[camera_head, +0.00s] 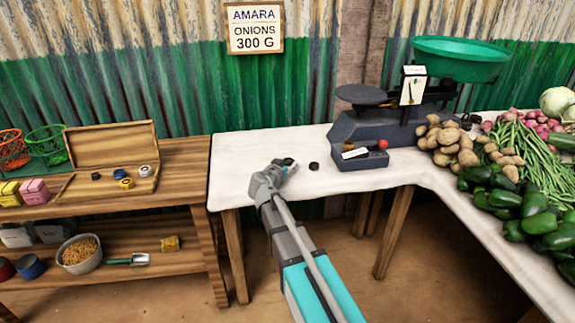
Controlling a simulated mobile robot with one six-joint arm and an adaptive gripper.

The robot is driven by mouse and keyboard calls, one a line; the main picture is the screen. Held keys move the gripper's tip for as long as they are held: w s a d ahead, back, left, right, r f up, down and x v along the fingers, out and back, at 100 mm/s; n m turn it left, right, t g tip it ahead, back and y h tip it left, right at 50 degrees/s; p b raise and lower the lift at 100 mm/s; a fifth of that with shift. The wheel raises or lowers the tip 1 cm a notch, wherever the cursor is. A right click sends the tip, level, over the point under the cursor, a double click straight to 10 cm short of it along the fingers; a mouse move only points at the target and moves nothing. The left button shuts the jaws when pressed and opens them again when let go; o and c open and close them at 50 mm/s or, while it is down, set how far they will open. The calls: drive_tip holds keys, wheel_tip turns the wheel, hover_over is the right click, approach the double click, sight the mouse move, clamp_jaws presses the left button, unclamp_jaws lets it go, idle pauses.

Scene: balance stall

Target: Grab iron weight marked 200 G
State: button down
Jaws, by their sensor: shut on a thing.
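My gripper (287,164) is over the left part of the white-topped table and is shut on a small dark round weight (289,161). The fingers hide most of this weight, and I cannot read any marking on it. A second small black weight (314,166) stands on the white tabletop just right of my gripper, apart from it. Its marking is too small to read. More small weights lie in the open wooden box (79,184) on the left shelf, among them a yellow-banded one (126,183) and a pale-topped one (145,170).
A dark balance scale (375,126) with a green pan (460,58) stands right of my gripper. Potatoes (455,144), green peppers (520,210) and beans crowd the right table. A sign (255,29) reads AMARA ONIONS 300 G. The white tabletop (240,160) left of my gripper is clear.

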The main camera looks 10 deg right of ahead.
drive_tip(key=f+v, duration=0.1)
drive_tip(key=v, duration=0.7)
drive_tip(key=f+v, duration=0.2)
drive_tip(key=v, duration=0.7)
drive_tip(key=shift+s+a, duration=0.35)
drive_tip(key=shift+s, duration=0.25)
